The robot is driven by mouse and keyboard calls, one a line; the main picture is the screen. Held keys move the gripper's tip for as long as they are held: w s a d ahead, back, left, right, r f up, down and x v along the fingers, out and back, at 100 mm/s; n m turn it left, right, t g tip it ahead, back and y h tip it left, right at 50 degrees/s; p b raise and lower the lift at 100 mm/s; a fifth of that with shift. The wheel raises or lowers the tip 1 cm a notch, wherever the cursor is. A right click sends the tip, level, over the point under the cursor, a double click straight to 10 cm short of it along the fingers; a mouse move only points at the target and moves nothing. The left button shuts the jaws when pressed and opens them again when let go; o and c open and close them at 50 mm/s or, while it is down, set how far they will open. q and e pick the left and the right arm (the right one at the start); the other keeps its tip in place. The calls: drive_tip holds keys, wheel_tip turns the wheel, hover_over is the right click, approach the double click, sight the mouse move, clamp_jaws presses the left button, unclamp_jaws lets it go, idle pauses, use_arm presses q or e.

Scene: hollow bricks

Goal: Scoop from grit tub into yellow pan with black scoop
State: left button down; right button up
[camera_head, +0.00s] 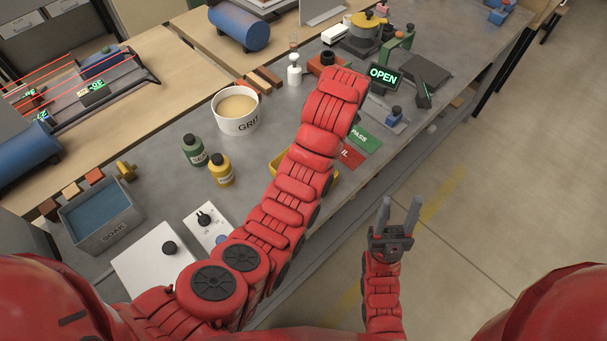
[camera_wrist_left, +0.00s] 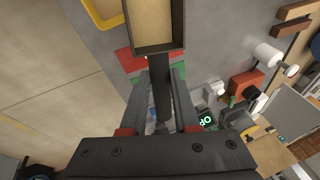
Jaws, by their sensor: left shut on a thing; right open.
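The white grit tub (camera_head: 238,126), filled with pale tan grit, stands on the grey bench left of my left arm in the head view. The yellow pan (camera_head: 334,186) lies behind that arm and is mostly hidden; its corner shows in the left wrist view (camera_wrist_left: 97,17). My left gripper (camera_wrist_left: 160,78) is shut on the handle of the black scoop (camera_wrist_left: 163,88). The scoop's box-shaped bowl shows at the top of the wrist view; whether grit lies in it I cannot tell. In the head view the arm hides this gripper and scoop. My right gripper (camera_head: 400,202) is open and empty over the floor.
Green bottle (camera_head: 194,151) and yellow bottle (camera_head: 221,171) stand near the tub. A grey soak tub (camera_head: 103,230) is at the left. Green pass and red fail cards (camera_head: 352,156), a lit OPEN sign (camera_head: 383,76) and a yellow-lidded pot (camera_head: 366,32) lie beyond my left arm.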

use_arm(q)
drive_tip(key=shift+w+d+f+g+y+b, duration=0.25)
drive_tip(key=shift+d+f+g+y, duration=0.1)
drive_tip(key=shift+f+y, duration=0.2)
drive_tip(key=shift+w+d+f+g+y+b, duration=0.1)
drive_tip(key=shift+d+f+g+y+b, duration=0.25)
drive_tip(key=shift+f, duration=0.3)
drive_tip(key=shift+a, duration=0.15)
drive_tip(key=shift+r+p, duration=0.6)
drive_tip(key=shift+r, duration=1.9)
drive_tip(key=shift+s+f, duration=0.1)
